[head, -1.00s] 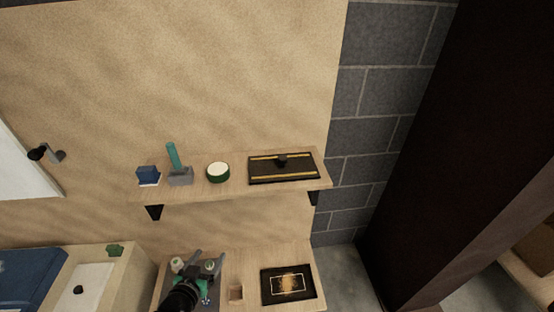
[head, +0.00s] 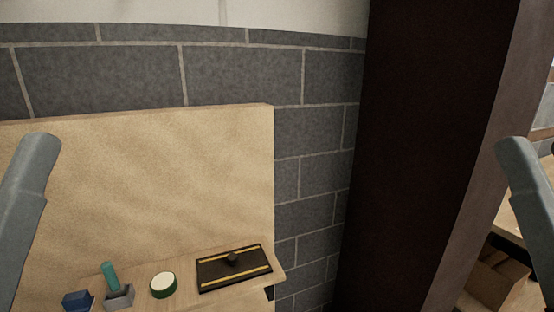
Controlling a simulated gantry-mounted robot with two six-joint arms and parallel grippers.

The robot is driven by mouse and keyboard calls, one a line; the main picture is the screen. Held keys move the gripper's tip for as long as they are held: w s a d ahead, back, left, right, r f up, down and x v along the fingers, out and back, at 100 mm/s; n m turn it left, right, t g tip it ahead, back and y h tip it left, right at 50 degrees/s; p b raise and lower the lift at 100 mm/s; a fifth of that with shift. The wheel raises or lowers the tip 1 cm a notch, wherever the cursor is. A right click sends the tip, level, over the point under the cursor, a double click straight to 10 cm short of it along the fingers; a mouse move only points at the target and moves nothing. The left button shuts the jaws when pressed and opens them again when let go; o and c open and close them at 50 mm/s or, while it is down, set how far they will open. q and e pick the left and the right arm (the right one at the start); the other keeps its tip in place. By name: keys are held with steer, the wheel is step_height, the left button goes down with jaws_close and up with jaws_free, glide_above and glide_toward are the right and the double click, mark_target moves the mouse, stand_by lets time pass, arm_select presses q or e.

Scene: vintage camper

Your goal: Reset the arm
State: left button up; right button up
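A grey link of my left arm (head: 22,210) rises at the left edge of the head view. A grey link of my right arm (head: 530,205) rises at the right edge. Neither link touches anything that I can see. Both grippers are outside the picture, so their fingers and anything in them are hidden.
A wooden shelf (head: 215,298) at the bottom holds a blue box (head: 77,301), a teal-handled tool in a grey block (head: 118,297), a green-rimmed round tin (head: 163,285) and a black tray with yellow strips (head: 234,267). A dark post (head: 420,130) stands right.

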step_height(320, 180, up, 38)
steer(key=p, duration=3.5)
step_height(320, 180, down, 61)
steer(key=b, duration=6.1)
steer(key=shift+s, duration=0.1)
